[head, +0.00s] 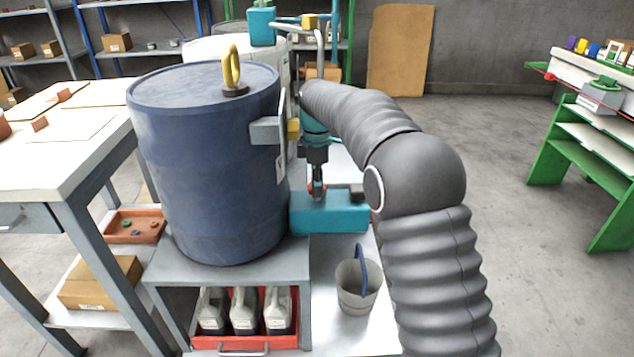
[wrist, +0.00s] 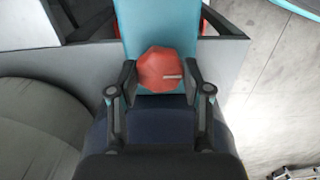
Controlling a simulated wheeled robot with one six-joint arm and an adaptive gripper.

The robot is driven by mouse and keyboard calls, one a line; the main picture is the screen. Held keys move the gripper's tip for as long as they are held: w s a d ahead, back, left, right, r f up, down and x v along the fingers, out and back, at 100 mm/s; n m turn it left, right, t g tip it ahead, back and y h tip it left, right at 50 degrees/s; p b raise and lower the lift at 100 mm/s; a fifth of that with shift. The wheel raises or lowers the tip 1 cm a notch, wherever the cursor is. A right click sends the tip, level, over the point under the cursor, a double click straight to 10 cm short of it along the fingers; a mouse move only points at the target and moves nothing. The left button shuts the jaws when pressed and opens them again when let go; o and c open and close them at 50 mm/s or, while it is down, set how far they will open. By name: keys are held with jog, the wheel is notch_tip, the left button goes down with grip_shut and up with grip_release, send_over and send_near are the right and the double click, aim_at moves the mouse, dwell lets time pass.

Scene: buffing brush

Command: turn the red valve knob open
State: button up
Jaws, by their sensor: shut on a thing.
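The red valve knob (wrist: 158,68) is eight-sided, with a short pale mark that points right in the wrist view. It sits against a teal body (wrist: 150,22), which shows in the head view as a teal block (head: 330,215) right of the blue drum. My gripper (wrist: 159,74) has one finger on each side of the knob and is shut on it. In the head view my gripper (head: 317,187) points down at the block and hides most of the knob; only bits of red show.
A large blue drum (head: 205,160) with a yellow ring on top stands close on the left. A grey bucket (head: 356,287) with a blue handle stands in front of the block. Several jugs sit in a red tray (head: 245,341) below the drum.

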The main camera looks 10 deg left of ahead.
dwell(0.4)
jog(key=o, duration=1.2)
jog(key=shift+c, duration=0.2)
notch_tip(320, 180, up, 12)
